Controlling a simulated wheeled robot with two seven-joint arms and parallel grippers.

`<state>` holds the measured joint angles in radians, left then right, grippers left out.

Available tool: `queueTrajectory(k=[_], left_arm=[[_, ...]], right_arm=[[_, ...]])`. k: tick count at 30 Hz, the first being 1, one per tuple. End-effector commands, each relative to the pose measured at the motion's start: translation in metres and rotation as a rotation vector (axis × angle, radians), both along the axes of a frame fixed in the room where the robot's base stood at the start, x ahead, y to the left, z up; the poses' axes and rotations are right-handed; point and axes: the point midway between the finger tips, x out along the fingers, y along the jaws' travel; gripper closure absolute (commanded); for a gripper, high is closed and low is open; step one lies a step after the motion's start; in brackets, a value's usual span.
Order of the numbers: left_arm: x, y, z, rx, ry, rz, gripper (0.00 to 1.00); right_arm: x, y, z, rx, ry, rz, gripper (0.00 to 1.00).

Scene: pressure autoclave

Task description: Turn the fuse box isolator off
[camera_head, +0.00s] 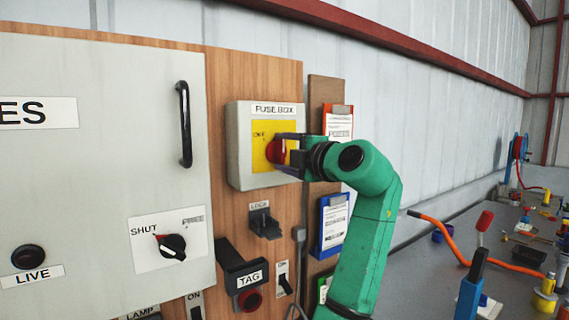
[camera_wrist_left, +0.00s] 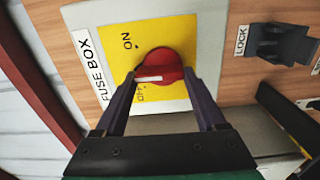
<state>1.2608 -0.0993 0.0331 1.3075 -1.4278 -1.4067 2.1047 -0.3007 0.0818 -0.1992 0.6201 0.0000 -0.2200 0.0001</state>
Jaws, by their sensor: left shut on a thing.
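The fuse box (camera_head: 238,150) is a pale box with a yellow plate on the wooden board, and its label also shows in the wrist view (camera_wrist_left: 89,66). Its red isolator knob (camera_head: 274,151) sits on the plate. In the wrist view the knob (camera_wrist_left: 165,63) has a white mark that lies between the words ON and OFF, nearer OFF. My left gripper (camera_head: 287,153) reaches in from the right, and its two fingers (camera_wrist_left: 163,85) are shut on the knob's sides. The ON side is hidden by the gripper in the head view. My right gripper is not in view.
Below the box are a lock bracket (camera_head: 265,223) and a black tag holder (camera_head: 240,270). A grey cabinet with a black handle (camera_head: 184,124) stands at the left. Clipboards (camera_head: 333,222) hang at the right, beside my arm. A cluttered bench (camera_head: 430,275) is at the far right.

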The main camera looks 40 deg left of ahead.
Motion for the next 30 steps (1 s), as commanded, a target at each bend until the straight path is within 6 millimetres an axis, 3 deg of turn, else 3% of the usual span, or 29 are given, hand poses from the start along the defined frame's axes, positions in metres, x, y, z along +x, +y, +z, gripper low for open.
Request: queueTrajectory(k=[18,30], left_arm=[[-0.001,0.001,-0.005,-0.166,-0.539,0.002,0.83],[-0.001,0.000,-0.006,-0.228,-0.747,0.001,0.83]], right_arm=[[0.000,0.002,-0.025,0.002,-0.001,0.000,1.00],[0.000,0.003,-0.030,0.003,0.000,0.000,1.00]])
